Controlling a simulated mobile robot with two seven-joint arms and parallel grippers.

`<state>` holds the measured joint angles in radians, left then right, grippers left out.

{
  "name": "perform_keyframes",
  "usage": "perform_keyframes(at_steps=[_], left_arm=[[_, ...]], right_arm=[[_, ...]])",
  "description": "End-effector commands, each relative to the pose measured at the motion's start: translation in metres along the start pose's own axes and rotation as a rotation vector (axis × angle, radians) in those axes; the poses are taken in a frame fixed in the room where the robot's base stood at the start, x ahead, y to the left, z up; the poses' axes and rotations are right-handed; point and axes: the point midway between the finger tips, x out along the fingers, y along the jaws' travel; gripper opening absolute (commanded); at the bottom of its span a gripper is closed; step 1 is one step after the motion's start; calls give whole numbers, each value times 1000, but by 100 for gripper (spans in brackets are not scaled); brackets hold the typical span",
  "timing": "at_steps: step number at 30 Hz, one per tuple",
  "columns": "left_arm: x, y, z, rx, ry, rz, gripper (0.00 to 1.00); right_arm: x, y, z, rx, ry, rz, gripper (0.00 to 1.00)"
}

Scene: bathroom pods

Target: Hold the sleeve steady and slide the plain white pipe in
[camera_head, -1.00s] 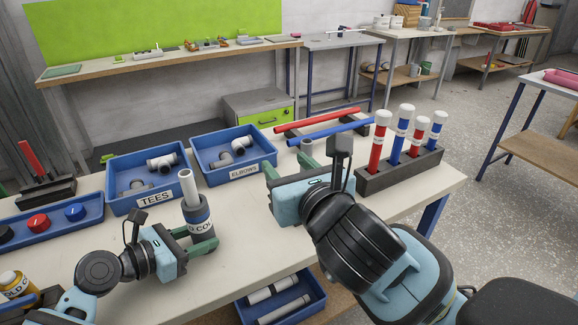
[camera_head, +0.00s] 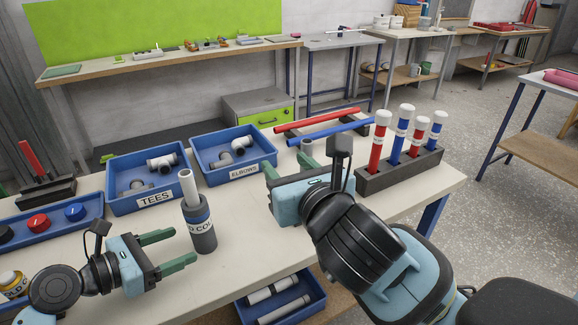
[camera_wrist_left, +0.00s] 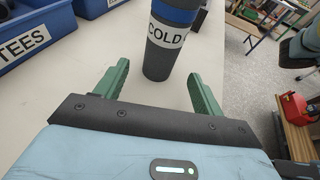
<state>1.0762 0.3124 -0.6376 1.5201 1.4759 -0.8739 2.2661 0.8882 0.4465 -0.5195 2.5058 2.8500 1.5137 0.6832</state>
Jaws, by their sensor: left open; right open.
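The dark grey sleeve (camera_head: 204,241) with a blue band and a white COLD label stands upright on the workbench. The plain white pipe (camera_head: 188,187) sticks up out of its top, tilted slightly to the left. My left gripper (camera_head: 184,247) is open and empty just to the left of the sleeve, its green fingers pointing at it. In the left wrist view the sleeve (camera_wrist_left: 165,58) stands just beyond the fingertips, apart from them; its top and the pipe are out of frame. My right gripper (camera_head: 288,166) is open and empty, back and right of the sleeve.
Blue bins labelled TEES (camera_head: 125,201) and ELBOWS (camera_head: 206,178) stand behind the sleeve. A black rack (camera_head: 400,173) with red and blue pipes is at the right. Red and blue pipes (camera_head: 317,119) lie behind my right gripper.

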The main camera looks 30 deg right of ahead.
Motion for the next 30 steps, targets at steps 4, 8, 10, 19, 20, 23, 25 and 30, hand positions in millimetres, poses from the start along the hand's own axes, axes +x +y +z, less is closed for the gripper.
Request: perform_keyframes(at_steps=[4, 8, 10, 19, 20, 23, 25, 30], left_arm=[[-30, 0, -1, 0, 1, 1, 69], [-47, 0, 0, 0, 0, 1, 69], [-54, 0, 0, 0, 1, 0, 69], [-61, 0, 0, 0, -1, -1, 69], [-61, 0, 0, 0, -1, -1, 69], [-61, 0, 0, 0, 0, -1, 69], [-61, 0, 0, 0, 0, -1, 69], [-61, 0, 0, 0, 0, -1, 69]], right_arm=[[0, 0, 0, 0, 0, 0, 47], [0, 0, 0, 0, 0, 0, 47], [0, 0, 0, 0, 0, 0, 47], [0, 0, 0, 0, 0, 0, 47], [0, 0, 0, 0, 0, 0, 47], [0, 0, 0, 0, 0, 0, 47], [0, 0, 0, 0, 0, 0, 47], [0, 0, 0, 0, 0, 0, 47]])
